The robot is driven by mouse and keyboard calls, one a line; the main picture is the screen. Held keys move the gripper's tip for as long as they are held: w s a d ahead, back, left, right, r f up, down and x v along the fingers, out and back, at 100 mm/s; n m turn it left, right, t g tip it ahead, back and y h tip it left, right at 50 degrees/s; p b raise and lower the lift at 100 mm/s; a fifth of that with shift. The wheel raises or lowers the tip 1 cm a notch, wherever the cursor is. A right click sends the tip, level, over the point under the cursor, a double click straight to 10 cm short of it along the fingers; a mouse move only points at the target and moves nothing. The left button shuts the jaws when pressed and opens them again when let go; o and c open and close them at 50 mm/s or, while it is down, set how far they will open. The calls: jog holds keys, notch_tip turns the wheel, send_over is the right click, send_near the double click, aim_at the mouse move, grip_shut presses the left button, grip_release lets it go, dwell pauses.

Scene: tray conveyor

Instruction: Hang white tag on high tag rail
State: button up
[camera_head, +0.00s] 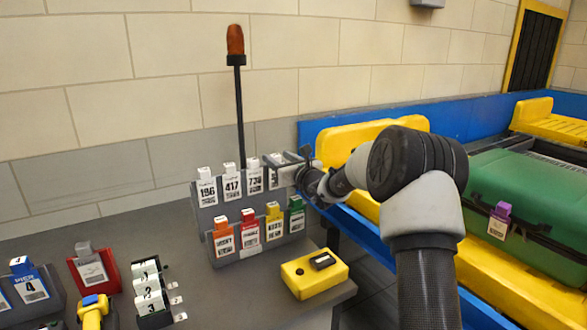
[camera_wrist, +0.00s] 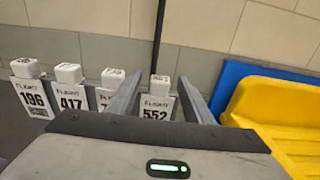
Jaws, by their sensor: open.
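Several white flight tags stand along the high rail of a grey tag rack (camera_head: 204,218): tag 196 (camera_head: 207,188), tag 417 (camera_head: 231,182), a third tag (camera_head: 254,176) and tag 552 (camera_head: 273,178) at the right end. In the wrist view, tag 552 (camera_wrist: 156,106) is upright between the fingers of my gripper (camera_wrist: 161,79), with a gap on each side. The left finger partly covers the third tag. My gripper (camera_head: 298,166) is open at the right end of the high rail in the head view. It partly hides tag 552.
Coloured tags, including a red one (camera_head: 249,228), hang on the lower rail. A yellow box (camera_head: 314,273) stands in front. A thin pole (camera_head: 239,110) rises behind the rack. The conveyor with yellow trays (camera_head: 345,138) and a green case (camera_head: 540,200) is on the right.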

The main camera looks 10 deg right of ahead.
jog(key=v, duration=1.5)
jog(key=s+a+r+n+g+y+p, duration=0.1)
jog(key=s+a+r+n+g+y, duration=0.25)
jog(key=s+a+n, duration=0.5)
jog(key=s+a+r+n+g+y+p, duration=0.1)
jog(key=s+a+r+n+g+y, duration=0.15)
jog(key=s+a+n+g, duration=0.4)
jog(key=s+a+f+n+g+h, duration=0.1)
jog(key=s+a+n, duration=0.1)
jog(key=s+n, duration=0.3)
jog(key=s+a+f+n+g+h, duration=0.1)
jog(key=s+a+f+n+g, duration=0.15)
jog(key=s, duration=0.45)
jog(key=s+d+f+n+h, duration=0.2)
jog(key=s+d+n+h, duration=0.4)
jog(key=s, duration=0.4)
jog(key=s+d+n+t+h+b, duration=0.2)
jog(key=s+d+n+h, duration=0.15)
jog(key=d, duration=0.45)
notch_tip(320, 180, up, 19)
jog(key=p, duration=1.9)
jog(key=shift+d+f+p, duration=0.2)
jog(key=shift+p, duration=0.1)
